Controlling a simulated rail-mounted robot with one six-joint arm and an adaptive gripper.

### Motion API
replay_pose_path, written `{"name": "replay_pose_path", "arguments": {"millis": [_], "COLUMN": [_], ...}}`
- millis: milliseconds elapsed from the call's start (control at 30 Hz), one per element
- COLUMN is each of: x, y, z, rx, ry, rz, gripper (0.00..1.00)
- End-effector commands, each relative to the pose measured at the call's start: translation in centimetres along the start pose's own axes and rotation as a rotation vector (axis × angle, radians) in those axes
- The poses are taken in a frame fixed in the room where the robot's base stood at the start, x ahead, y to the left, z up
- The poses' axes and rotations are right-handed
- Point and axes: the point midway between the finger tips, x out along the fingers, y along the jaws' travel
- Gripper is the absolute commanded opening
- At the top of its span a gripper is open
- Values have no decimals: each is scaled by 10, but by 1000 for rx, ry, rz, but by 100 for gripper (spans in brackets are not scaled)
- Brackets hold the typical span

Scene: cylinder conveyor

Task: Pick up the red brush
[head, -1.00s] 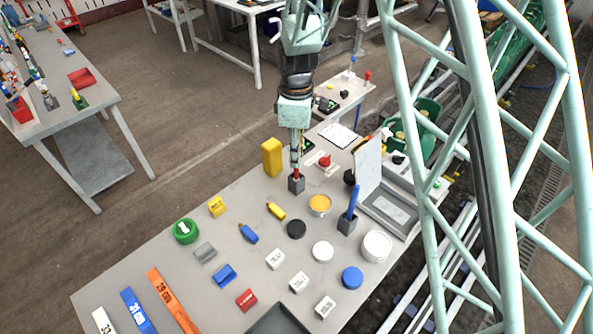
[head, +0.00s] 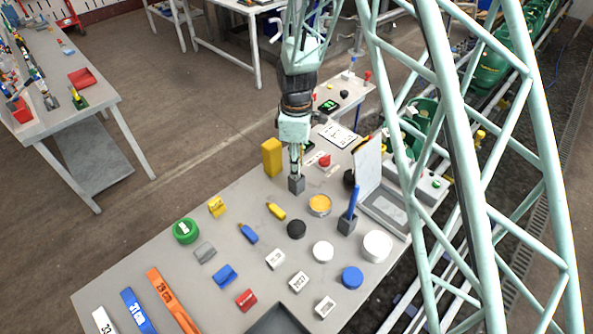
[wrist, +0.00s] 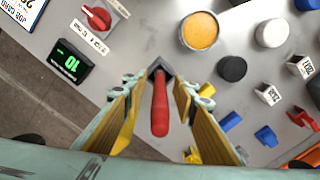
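The red brush (wrist: 160,104) stands handle up in a small dark grey holder (head: 297,185) on the workbench (head: 135,275). In the wrist view its red handle points toward the camera, between my two yellowish fingers. My gripper (wrist: 158,98) is open around the handle, with a visible gap on each side. In the head view my gripper (head: 296,172) points straight down just over the holder and hides most of the brush.
A yellow block (head: 272,157) stands close left of my gripper. A blue brush (head: 353,203) in another grey holder (head: 347,225) and an orange-topped round tin (head: 319,205) stand to the right. A red rotary switch (wrist: 97,16) and a green-lit display (wrist: 72,62) are also near.

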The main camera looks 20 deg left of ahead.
Motion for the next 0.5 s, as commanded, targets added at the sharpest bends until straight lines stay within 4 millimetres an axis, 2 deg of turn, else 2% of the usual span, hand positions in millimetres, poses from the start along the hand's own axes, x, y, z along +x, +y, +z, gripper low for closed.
{"name": "replay_pose_path", "arguments": {"millis": [267, 500], "x": [0, 0], "y": [0, 0], "z": [0, 0], "rx": [0, 0], "ry": [0, 0], "rz": [0, 0], "gripper": [26, 6]}}
